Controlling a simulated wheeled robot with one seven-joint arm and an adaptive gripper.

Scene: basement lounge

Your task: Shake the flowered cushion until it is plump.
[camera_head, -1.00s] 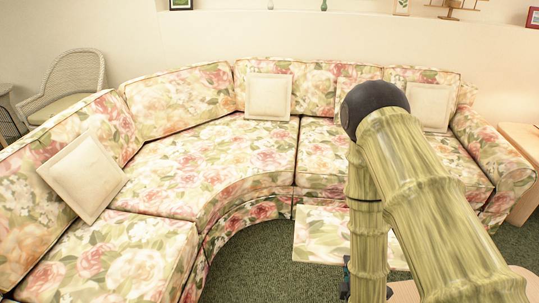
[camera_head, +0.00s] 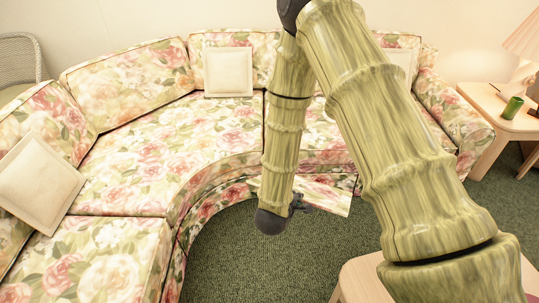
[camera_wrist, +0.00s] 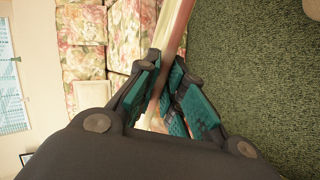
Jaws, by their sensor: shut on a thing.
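The flowered cushion (camera_head: 328,196), pale with pink and green print, is held in front of the sofa above the green carpet. My arm hides part of it. My gripper (camera_head: 298,203) is at its near edge, small and partly hidden by my arm's end. In the wrist view my gripper (camera_wrist: 170,82) has its teal-padded fingers closed on the cushion (camera_wrist: 176,24), which shows edge-on as a pale, pinkish strip running up between them. How plump it is cannot be told.
The curved flowered sofa (camera_head: 150,140) fills the back and left. Cream cushions lie on it, at left (camera_head: 40,183) and at the back (camera_head: 228,72). A wooden side table (camera_head: 490,100) with a green cup (camera_head: 511,108) stands at right. A wooden surface (camera_head: 362,282) is at the front. Carpet (camera_head: 240,262) between is clear.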

